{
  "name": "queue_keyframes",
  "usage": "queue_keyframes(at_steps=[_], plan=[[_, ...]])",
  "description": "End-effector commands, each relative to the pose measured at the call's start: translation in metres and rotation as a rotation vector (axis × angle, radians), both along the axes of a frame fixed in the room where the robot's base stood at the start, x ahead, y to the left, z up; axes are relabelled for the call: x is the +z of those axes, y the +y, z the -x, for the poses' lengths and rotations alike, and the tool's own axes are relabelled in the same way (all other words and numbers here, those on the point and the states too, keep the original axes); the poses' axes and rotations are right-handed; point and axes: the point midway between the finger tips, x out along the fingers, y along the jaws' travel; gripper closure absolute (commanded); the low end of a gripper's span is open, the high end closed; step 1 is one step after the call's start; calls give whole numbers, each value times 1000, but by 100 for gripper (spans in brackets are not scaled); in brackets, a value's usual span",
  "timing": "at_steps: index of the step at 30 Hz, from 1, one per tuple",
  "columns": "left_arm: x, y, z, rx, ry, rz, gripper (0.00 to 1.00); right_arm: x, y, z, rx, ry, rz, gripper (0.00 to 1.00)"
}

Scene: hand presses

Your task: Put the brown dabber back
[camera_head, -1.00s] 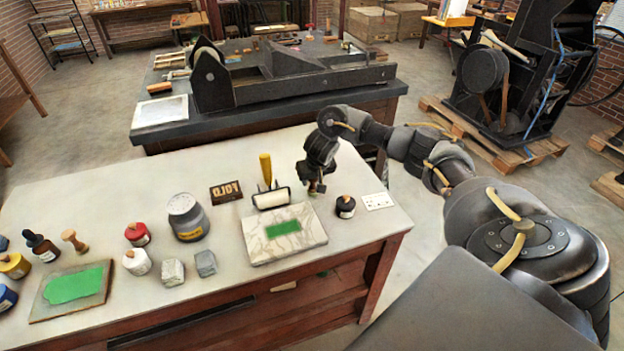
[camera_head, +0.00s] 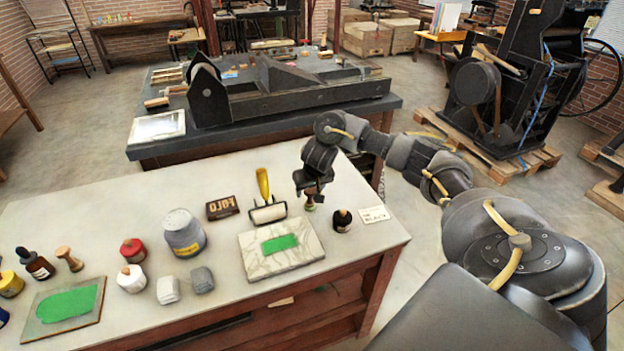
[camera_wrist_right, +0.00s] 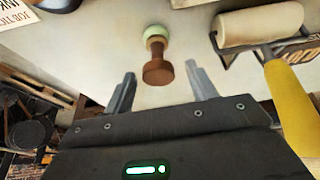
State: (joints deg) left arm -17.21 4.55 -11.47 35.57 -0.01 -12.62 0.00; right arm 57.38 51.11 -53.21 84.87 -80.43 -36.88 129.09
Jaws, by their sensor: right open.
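The brown dabber (camera_head: 310,201) stands on the white table below my right gripper (camera_head: 312,184), between the ink roller and a small black jar. In the right wrist view the dabber (camera_wrist_right: 157,66) shows a dark brown handle end towards me and a pale green far end. My right gripper (camera_wrist_right: 160,77) is open there, one finger on each side of the handle, with a gap to both. Whether the handle lies fully between the fingertips is hard to tell. My left gripper is not in view.
The ink roller (camera_head: 267,212) with a yellow handle is close on the left. The black jar (camera_head: 342,221) and a label card (camera_head: 375,214) are on the right. A marble slab (camera_head: 297,256) with green ink lies in front. A paler wooden dabber (camera_head: 68,259) stands far left.

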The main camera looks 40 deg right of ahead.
Motion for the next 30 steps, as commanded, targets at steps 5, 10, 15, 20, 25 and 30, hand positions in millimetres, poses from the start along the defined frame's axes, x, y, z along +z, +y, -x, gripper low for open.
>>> queue_keyframes(at_steps=[5,10,15,20,25,30], plan=[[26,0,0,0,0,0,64,47,4,13,2,-4,4,43],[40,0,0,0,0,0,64,71,9,24,2,-3,3,43],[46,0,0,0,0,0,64,82,11,30,1,-1,2,43],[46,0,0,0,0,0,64,82,12,32,0,0,1,43],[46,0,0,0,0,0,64,82,12,32,0,0,1,43],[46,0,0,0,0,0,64,82,12,32,0,0,1,43]])
